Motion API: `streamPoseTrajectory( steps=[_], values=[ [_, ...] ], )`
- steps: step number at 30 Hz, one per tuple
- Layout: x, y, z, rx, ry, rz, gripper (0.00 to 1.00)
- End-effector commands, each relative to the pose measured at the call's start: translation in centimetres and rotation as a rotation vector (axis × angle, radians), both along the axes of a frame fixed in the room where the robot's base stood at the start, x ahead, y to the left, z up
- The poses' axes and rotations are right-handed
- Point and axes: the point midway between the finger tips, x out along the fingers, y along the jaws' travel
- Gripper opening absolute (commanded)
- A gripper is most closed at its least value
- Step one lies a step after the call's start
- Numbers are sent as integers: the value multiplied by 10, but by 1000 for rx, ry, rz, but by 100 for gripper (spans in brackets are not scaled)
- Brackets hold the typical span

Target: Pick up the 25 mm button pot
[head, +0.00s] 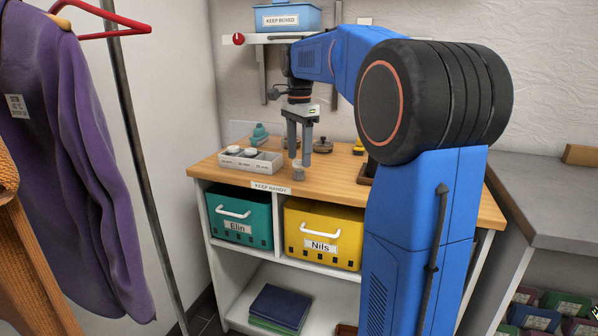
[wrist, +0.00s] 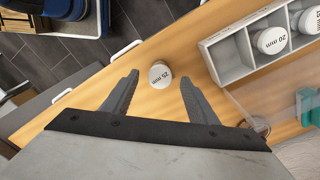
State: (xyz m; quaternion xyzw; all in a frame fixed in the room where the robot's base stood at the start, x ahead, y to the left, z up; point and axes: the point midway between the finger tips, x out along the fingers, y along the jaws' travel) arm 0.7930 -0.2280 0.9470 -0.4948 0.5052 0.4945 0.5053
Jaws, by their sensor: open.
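The 25 mm button pot (wrist: 160,75) is a small round pot with a pale lid marked "25 mm". It stands upright on the wooden worktop, outside the tray. In the head view the pot (head: 298,172) is just below my fingertips, near the front edge. My gripper (head: 300,159) points down and is open and empty. In the wrist view the pot shows in the gap between the two fingertips, with clear space on both sides. I cannot tell exactly how far above it the tips are.
A pale compartment tray (head: 252,166) stands left on the worktop. In the wrist view it holds a 20 mm pot (wrist: 271,40) and another pot (wrist: 308,21). Dark lidded items (head: 322,145) and a teal object (head: 260,133) are behind. Teal and yellow bins sit below.

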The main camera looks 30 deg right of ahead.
Motion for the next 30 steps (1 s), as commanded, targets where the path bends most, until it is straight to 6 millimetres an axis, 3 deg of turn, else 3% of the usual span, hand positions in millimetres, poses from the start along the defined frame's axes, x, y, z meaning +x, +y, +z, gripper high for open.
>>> streamPoseTrajectory(
  steps=[4, 11, 17, 26, 30],
  values=[
    [0, 0, -11, 0, 1, 0, 53],
    [0, 0, -13, 0, 0, 0, 53],
    [0, 0, -13, 0, 0, 0, 10],
    [0, 0, -11, 0, 0, 0, 9],
    [0, 0, 0, 0, -1, 0, 9]
  ],
)
